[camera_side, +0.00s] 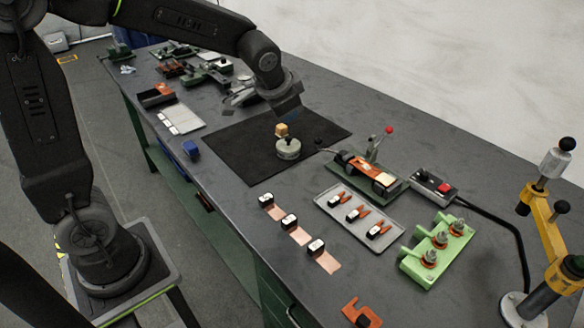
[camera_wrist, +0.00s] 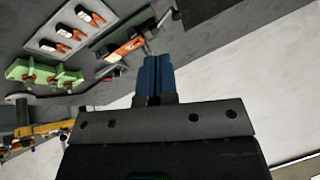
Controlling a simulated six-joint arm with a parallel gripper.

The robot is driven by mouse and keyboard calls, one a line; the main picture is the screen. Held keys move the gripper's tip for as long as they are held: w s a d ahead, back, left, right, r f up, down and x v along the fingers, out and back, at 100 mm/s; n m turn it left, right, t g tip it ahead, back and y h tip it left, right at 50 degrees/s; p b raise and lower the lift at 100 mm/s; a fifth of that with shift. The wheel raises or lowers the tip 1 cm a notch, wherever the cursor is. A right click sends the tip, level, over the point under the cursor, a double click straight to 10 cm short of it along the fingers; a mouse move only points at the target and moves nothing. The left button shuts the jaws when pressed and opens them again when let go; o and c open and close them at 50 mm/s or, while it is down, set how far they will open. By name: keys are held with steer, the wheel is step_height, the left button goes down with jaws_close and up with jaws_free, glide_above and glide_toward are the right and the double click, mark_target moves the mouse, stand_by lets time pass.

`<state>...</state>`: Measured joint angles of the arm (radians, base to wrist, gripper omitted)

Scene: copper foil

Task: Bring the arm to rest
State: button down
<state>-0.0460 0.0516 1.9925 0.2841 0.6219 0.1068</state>
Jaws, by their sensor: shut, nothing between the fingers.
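My gripper (camera_side: 290,108) is at the end of my bent arm, above the far part of the black mat (camera_side: 232,164). In the wrist view its two blue fingers (camera_wrist: 155,78) are together with nothing between them. A round metal weight with a small wooden block (camera_side: 282,130) above it stands on the mat below and slightly left of the fingertips. The gripper is apart from it and from the bench.
Copper strips with black-and-white blocks (camera_side: 290,222) lie in a row on the bench. Nearby are a grey tray (camera_side: 384,236), a lever clamp fixture (camera_side: 372,170), a green fixture (camera_side: 438,252) and a yellow stand (camera_side: 540,215). Tools crowd the far end.

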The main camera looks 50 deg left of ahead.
steer(key=s+d+r+n+h, duration=0.1)
steer(key=s+d, duration=0.1)
steer(key=s, duration=0.8)
steer(key=s+d+r+n+h, duration=0.1)
steer(key=s+d+r, duration=0.1)
steer(key=s, duration=0.9)
steer(key=shift+s+d+r+n, duration=0.15)
steer(key=shift+d+r+n, duration=0.15)
steer(key=shift+d+n, duration=0.15)
